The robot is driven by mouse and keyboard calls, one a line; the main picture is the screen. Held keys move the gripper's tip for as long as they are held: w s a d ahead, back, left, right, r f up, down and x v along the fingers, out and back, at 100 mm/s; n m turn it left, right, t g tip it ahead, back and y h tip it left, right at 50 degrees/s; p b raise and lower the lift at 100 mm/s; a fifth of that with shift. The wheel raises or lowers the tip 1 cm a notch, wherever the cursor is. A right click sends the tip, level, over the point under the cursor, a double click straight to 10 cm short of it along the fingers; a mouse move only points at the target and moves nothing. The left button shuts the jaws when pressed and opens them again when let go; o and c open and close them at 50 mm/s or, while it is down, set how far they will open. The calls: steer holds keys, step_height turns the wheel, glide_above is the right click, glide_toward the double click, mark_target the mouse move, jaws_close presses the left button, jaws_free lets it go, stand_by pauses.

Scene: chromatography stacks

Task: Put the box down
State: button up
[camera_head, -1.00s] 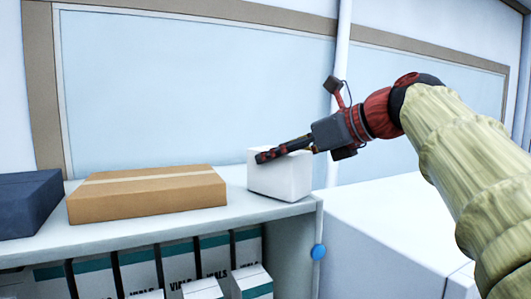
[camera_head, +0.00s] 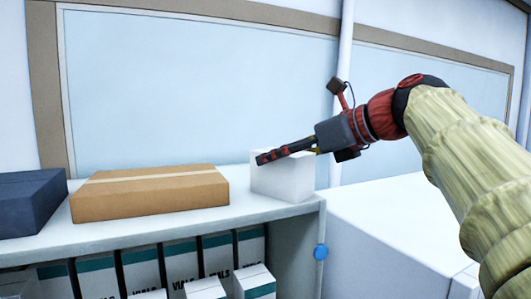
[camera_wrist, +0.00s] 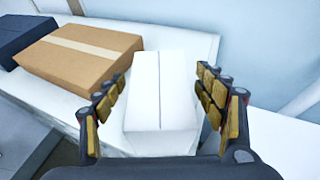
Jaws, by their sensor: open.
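A small white box (camera_head: 284,179) stands upright on the right end of the shelf top (camera_head: 232,214). In the wrist view the white box (camera_wrist: 161,88) lies between my two spread fingers, with a gap visible on each side. My gripper (camera_head: 286,151) is open around the upper part of the box; its fingers also show in the wrist view (camera_wrist: 160,108).
A brown cardboard box (camera_head: 150,191) and a dark blue box (camera_head: 28,202) stand to the left on the same top. Cartons marked VIALS (camera_head: 183,266) fill the shelf below. A wall is close behind, and a white cabinet (camera_head: 400,235) stands at right.

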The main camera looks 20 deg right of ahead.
steer(key=shift+r, duration=0.2)
steer(key=b+v, duration=0.1)
steer(key=v, duration=1.1)
steer(key=shift+b, duration=0.4)
